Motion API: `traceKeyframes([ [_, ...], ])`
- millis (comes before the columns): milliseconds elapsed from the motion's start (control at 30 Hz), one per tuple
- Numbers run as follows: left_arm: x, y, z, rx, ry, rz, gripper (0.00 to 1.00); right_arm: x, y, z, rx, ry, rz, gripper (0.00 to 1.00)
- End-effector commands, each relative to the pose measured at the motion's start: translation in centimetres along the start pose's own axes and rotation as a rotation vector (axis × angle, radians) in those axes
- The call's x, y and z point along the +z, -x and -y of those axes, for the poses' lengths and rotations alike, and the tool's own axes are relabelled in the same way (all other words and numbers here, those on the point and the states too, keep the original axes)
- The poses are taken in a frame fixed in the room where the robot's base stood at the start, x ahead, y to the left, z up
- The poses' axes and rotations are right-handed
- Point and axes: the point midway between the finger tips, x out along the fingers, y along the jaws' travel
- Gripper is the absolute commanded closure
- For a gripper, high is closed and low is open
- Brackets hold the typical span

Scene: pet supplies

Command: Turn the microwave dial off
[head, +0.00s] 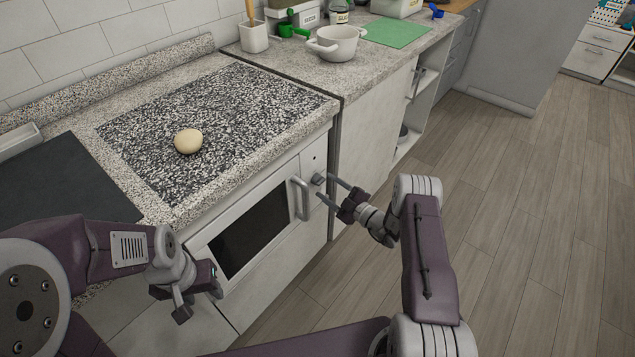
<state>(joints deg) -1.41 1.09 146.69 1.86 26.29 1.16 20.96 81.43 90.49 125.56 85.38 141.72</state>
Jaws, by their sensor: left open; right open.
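The microwave (248,237) is built into the white counter front, with a dark window and a grey vertical handle (299,198) on its right side. The dial (318,179) is a small grey knob on the white panel right of the handle. My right gripper (326,190) is open, with its two fingers pointing at the panel and the dial near or between their tips. I cannot tell whether they touch the dial. My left gripper (197,308) is open and empty, low in front of the microwave's left side.
A round beige object (188,141) lies on the speckled dark panel (140,128) of the countertop. A white pot (334,43), a utensil holder (253,37) and a green board (396,33) stand further back. The wooden floor (500,230) on the right is clear.

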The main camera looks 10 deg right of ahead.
Motion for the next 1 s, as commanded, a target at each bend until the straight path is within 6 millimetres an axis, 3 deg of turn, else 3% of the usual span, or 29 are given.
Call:
traceKeyframes([
  [433,0.02,-0.31,0.0,0.0,0.0,0.0,0.52,0.0,-1.16,-0.01,0.005,0.0,0.008,0.44],
  [467,0.02,-0.31,0.0,0.0,0.0,0.0,0.52,0.0,-1.16,-0.01,0.005,0.0,0.008,0.47],
  [600,0.02,-0.31,0.0,0.0,0.0,0.0,0.52,0.0,-1.15,-0.01,0.005,0.0,0.007,0.86],
  [667,0.02,-0.31,0.0,0.0,0.0,0.0,0.52,0.0,-1.15,-0.01,0.005,0.0,0.008,1.0],
  [1000,0.04,-0.5,0.0,0.0,0.0,0.0,0.52,0.07,-1.14,0.07,0.008,0.05,0.005,1.0],
])
